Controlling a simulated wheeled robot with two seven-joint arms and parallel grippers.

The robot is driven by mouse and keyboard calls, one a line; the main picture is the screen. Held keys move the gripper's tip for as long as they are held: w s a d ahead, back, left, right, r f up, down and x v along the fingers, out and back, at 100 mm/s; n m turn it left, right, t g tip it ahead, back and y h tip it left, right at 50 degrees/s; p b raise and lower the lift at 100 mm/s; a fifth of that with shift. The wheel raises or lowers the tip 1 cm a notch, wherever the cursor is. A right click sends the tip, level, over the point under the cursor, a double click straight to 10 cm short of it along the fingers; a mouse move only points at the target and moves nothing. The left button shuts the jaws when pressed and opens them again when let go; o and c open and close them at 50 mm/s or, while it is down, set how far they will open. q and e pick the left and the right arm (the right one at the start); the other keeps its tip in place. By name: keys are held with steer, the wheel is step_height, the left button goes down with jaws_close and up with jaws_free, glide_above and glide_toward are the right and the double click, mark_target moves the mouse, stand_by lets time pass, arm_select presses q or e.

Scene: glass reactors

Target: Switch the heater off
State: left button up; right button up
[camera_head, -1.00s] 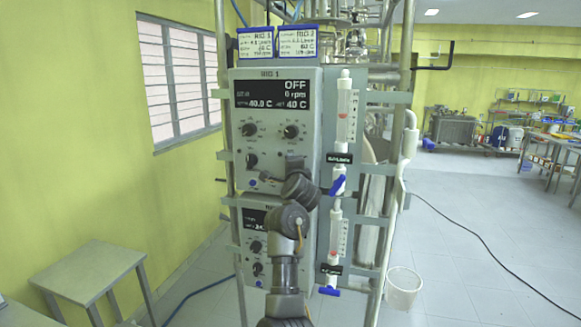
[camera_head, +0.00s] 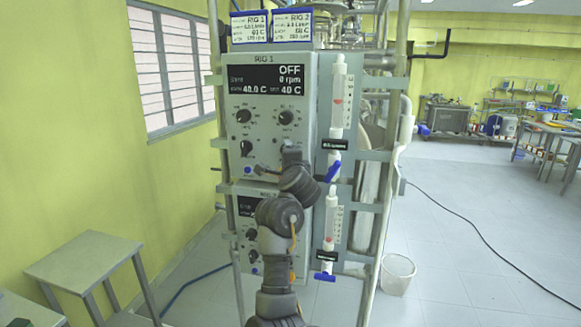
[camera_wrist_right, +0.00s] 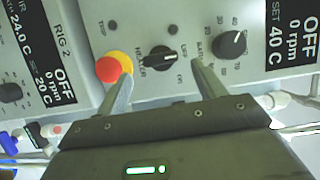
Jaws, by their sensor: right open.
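The RIG 1 control box (camera_head: 268,62) stands in the rack, its display (camera_head: 268,80) reading OFF, 0 rpm and 40 C. In the right wrist view a black knob with a pale pointer line (camera_wrist_right: 160,57) is labelled HEATER; its pointer lies to the right in that picture. I cannot read its end labels surely. My right gripper (camera_wrist_right: 162,72) is open, with one finger on each side of this knob, tips just short of or beside it; contact is unclear. In the head view my right gripper (camera_head: 291,158) covers the box's lower right. My left gripper is not in view.
A red-orange button (camera_wrist_right: 113,66) sits close to the left finger, and another knob (camera_wrist_right: 231,43) lies right of the right finger. The RIG 2 box (camera_head: 247,205) is below. Flow tubes with blue valves (camera_head: 333,170) stand right. A stool (camera_head: 85,258) is at left.

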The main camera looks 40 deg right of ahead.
steer(key=p+v, duration=0.1)
steer(key=v, duration=0.5)
steer(key=shift+s+r, duration=0.15)
steer(key=shift+s, duration=0.05)
